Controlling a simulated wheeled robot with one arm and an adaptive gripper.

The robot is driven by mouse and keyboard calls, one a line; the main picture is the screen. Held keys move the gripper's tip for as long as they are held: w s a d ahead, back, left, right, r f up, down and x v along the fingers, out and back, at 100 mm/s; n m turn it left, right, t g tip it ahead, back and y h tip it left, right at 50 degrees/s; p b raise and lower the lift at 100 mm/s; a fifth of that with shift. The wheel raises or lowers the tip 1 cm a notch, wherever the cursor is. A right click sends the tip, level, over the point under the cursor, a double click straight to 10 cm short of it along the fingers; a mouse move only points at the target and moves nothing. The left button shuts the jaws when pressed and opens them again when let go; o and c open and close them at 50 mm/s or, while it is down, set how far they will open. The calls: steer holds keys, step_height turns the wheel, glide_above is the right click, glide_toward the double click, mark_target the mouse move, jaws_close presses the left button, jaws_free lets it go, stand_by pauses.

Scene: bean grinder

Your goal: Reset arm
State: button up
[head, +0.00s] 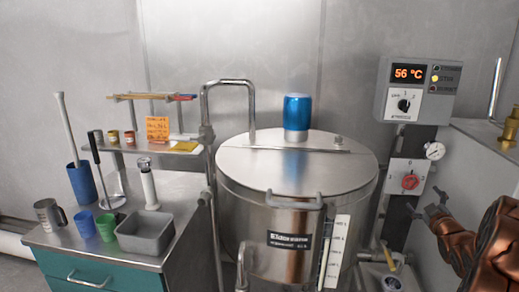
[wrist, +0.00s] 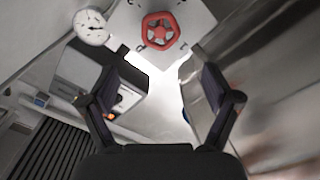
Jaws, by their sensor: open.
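My gripper (head: 428,208) is open and empty at the right in the head view, at the end of my copper-coloured arm. In the wrist view my gripper (wrist: 163,105) shows its two dark fingers spread wide with nothing between them. A red valve knob (head: 410,181) on a white plate is just above and left of the gripper in the head view. The same red knob (wrist: 160,31) is beyond the fingertips in the wrist view, apart from them.
A steel tank (head: 297,165) with a blue cap stands at the centre. A control box (head: 418,90) reading 56 °C and a pressure gauge (head: 434,151) are on the right. A cabinet (head: 95,268) with cups and a grey bin (head: 146,232) stands left.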

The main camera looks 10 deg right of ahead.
steer(key=s+a+r+m+g+y+p, duration=0.1)
steer(key=s+a+m+g+p, duration=0.25)
steer(key=a, duration=0.85)
steer(key=s+a+m+g+y+p, duration=0.15)
steer(key=s+a+g, duration=0.35)
steer(key=a, duration=0.7)
steer(key=s+a+r+g+y+p, duration=0.1)
steer(key=s+a+g, duration=0.4)
steer(key=s+a, duration=0.6)
steer(key=s+a+r+g+y+p, duration=0.2)
steer(key=s+a+g, duration=0.3)
steer(key=s+a, duration=0.7)
steer(key=s+p, duration=0.1)
steer(key=s, duration=0.6)
steer(key=shift+a, duration=0.15)
